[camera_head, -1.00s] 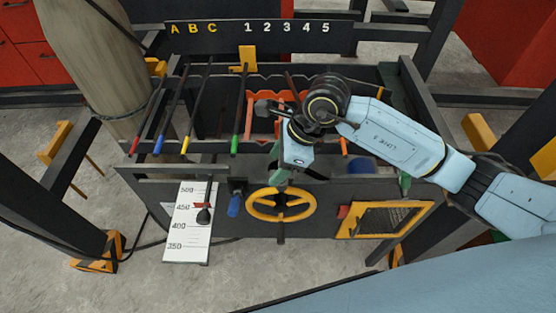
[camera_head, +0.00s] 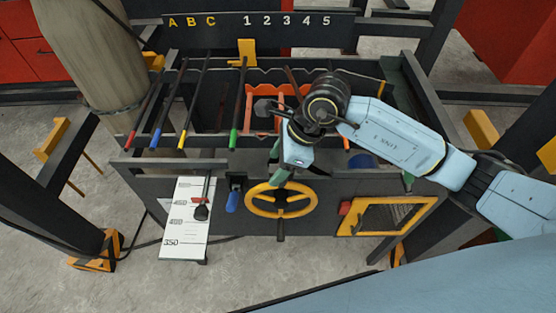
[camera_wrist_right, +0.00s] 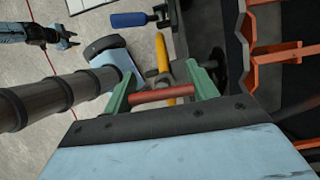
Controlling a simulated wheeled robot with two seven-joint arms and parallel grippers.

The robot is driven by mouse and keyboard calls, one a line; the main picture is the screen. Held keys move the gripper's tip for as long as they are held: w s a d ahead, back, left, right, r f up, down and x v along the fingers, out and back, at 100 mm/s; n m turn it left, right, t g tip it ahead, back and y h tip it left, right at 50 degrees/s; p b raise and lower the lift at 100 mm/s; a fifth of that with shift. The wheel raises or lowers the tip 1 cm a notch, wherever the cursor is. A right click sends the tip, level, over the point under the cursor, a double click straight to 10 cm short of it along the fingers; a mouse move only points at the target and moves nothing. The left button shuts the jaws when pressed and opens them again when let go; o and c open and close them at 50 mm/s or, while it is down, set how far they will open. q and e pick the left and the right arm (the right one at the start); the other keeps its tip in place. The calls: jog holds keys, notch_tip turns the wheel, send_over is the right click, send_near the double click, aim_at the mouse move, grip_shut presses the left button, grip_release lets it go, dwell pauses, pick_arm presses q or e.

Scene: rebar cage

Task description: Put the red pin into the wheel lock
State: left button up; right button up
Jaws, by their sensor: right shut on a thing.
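My right gripper (camera_head: 279,165) is above the top rim of the yellow wheel (camera_head: 281,212) in the head view. In the right wrist view its green fingers (camera_wrist_right: 162,93) are shut on the red pin (camera_wrist_right: 160,96), which lies crosswise between them. The yellow wheel's rim (camera_wrist_right: 161,50) shows just beyond the pin. The pin is hidden in the head view. I cannot make out the wheel lock's hole. My left gripper (camera_wrist_right: 68,39) shows small at the upper left of the wrist view, its jaws apart and empty.
A blue handle (camera_head: 232,200) and a white scale board (camera_head: 184,244) are left of the wheel. A yellow-framed mesh panel (camera_head: 390,217) is on the right. Several bars with coloured tips and orange racks (camera_head: 262,107) fill the frame behind. A thick column (camera_head: 92,55) stands at left.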

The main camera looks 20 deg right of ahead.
jog(key=shift+f+b, duration=1.5)
jog(key=shift+f, duration=0.1)
jog(key=shift+r, duration=0.1)
jog(key=shift+r+p, duration=1.65)
jog(key=shift+r, duration=0.85)
jog(key=shift+b, duration=0.7)
jog(key=shift+f, duration=0.2)
dwell(0.3)
jog(key=shift+f+b, duration=0.35)
jog(key=shift+b, duration=0.1)
jog(key=shift+f+b, duration=1.85)
jog(key=shift+f, duration=0.15)
jog(key=o, duration=1.1)
